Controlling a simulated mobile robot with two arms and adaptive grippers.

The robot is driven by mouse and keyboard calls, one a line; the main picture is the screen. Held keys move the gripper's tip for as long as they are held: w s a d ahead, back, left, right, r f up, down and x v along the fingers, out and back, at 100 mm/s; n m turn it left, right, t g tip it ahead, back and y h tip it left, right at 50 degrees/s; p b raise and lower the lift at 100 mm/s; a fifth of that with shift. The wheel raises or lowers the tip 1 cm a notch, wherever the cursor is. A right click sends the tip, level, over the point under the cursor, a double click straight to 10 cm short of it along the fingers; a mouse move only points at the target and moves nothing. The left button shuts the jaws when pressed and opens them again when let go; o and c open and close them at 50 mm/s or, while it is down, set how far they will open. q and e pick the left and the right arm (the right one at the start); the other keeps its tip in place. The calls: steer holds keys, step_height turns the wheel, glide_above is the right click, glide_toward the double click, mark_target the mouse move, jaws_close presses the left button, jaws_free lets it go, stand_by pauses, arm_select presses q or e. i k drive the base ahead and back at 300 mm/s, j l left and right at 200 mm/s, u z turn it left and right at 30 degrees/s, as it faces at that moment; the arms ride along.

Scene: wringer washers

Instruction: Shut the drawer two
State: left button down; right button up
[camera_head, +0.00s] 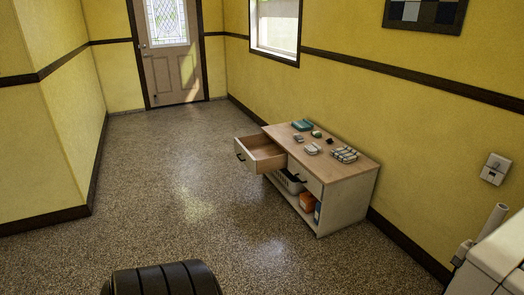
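A low cabinet (347,196) with a wooden top and white sides stands against the right wall, ahead of me. Its far-left drawer (262,155) is pulled out, and its empty-looking wooden inside shows. A dark handle (240,157) is on that drawer's front. The nearer drawer (305,177) is flush with the cabinet and has a dark handle (297,177). I cannot tell from any label which drawer is number two. Neither of my grippers is in view.
Folded cloths (343,154) and small items lie on the cabinet top. A white basket (289,182) and boxes (308,202) sit on the lower shelf. A white washer (496,262) stands at the lower right. The speckled floor (180,200) is clear up to the door (168,55).

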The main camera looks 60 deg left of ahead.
mark_target(260, 154)
steer(key=u, duration=2.15)
steer(key=i+z, duration=0.2)
steer(key=i, duration=0.55)
steer(key=i+j+z, duration=0.2)
steer(key=i, duration=0.5)
